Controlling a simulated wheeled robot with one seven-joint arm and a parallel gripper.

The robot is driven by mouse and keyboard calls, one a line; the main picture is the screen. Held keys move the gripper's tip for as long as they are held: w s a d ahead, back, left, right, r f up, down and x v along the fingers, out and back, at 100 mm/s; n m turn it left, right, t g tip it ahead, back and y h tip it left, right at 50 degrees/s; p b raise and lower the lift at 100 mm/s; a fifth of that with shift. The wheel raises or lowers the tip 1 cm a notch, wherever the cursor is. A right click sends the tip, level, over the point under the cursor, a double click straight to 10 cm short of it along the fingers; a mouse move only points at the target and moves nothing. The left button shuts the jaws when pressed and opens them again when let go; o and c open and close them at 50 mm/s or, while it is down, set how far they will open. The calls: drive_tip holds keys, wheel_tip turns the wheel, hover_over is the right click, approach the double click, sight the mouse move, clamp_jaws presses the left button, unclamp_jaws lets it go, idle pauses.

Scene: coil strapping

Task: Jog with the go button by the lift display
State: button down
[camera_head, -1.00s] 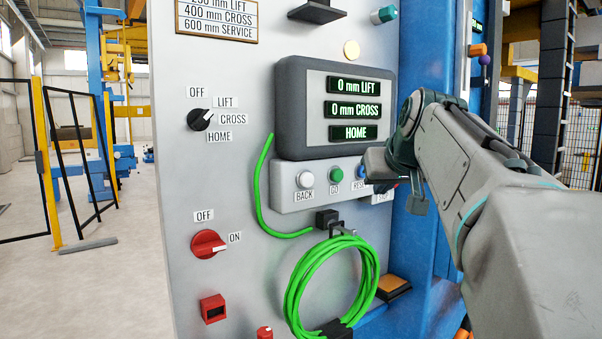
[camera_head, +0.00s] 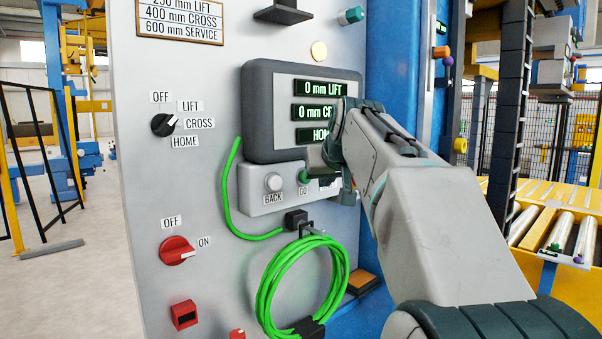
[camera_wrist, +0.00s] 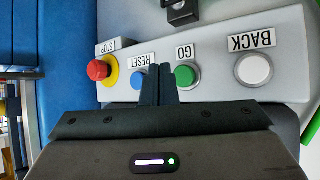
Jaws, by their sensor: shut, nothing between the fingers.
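The green GO button (camera_head: 303,175) sits on the grey button strip under the display box, partly behind my gripper in the head view. In the wrist view the GO button (camera_wrist: 186,76) shows whole, its label upside down. My gripper (camera_wrist: 156,70) is shut and empty, its fingertips overlapping the strip between GO and the blue RESET button (camera_wrist: 139,79). Contact with the strip cannot be told. In the head view my gripper (camera_head: 322,170) hides RESET and STOP. The lift display (camera_head: 320,88) reads 0 mm LIFT; the cross display (camera_head: 309,112) is partly covered.
The white BACK button (camera_wrist: 254,69) and red STOP button (camera_wrist: 98,70) flank the others. A black selector (camera_head: 163,125) points right, near CROSS. A red switch (camera_head: 178,251) points to ON. A green cable coil (camera_head: 300,282) hangs below the strip.

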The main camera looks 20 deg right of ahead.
sight(310, 181)
drive_tip(key=shift+w+a+p, duration=0.15)
drive_tip(key=shift+w+a, duration=0.05)
drive_tip(key=shift+w, duration=0.35)
drive_tip(key=shift+w+a+p, duration=0.15)
drive_tip(key=shift+w, duration=0.35)
drive_tip(key=shift+w, duration=0.15)
idle(1.2)
drive_tip(key=shift+w+a, duration=0.15)
drive_tip(key=shift+w, duration=0.15)
drive_tip(key=shift+w+a+p, duration=0.2)
drive_tip(key=shift+w+p, duration=0.2)
drive_tip(key=shift+p, duration=0.05)
idle(2.1)
drive_tip(key=shift+s+d+b, duration=0.3)
drive_tip(key=shift+s+b, duration=0.15)
drive_tip(key=shift+s, duration=0.35)
